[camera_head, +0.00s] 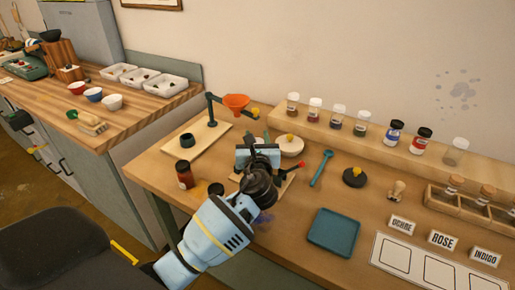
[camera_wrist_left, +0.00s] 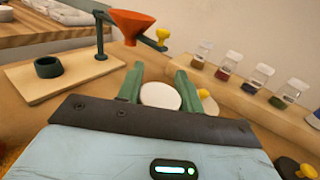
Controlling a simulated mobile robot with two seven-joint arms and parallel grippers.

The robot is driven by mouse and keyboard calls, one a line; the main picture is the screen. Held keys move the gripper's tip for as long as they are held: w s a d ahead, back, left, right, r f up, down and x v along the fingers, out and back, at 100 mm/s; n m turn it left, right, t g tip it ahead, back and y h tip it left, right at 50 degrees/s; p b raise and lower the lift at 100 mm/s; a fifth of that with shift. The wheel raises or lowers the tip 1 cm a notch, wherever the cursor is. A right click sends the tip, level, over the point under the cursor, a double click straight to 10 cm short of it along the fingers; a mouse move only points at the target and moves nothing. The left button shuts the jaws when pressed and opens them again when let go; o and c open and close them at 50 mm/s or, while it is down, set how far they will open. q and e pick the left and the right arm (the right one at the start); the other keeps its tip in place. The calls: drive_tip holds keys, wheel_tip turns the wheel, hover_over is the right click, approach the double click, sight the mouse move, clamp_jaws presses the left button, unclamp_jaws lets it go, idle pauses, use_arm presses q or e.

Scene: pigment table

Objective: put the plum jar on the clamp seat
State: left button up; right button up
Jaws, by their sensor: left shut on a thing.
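My left gripper (camera_head: 262,148) reaches over the middle of the work table. It is shut on a jar with a round white lid (camera_wrist_left: 160,95), which shows between the green fingers in the left wrist view. The jar's body and contents are hidden, so I cannot tell its colour. A red-knobbed lever (camera_head: 300,164), apparently the clamp's, sticks out to the right just below the gripper. The clamp seat itself is hidden behind my gripper and wrist. I cannot tell whether the jar touches it. My right gripper is not in view.
A funnel stand with an orange funnel (camera_head: 236,101) is at the back left. A dark red jar (camera_head: 185,176) stands left of my gripper. A white bowl (camera_head: 292,147) is close on the right. Several jars line the back shelf (camera_head: 388,146). A teal tray (camera_head: 332,232) lies at front.

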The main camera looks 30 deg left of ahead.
use_arm(q)
drive_tip(key=shift+f+b, duration=0.45)
drive_tip(key=shift+f, duration=1.4)
drive_tip(key=shift+r, duration=0.1)
drive_tip(key=o, duration=1.1)
drive_tip(key=v, duration=1.2)
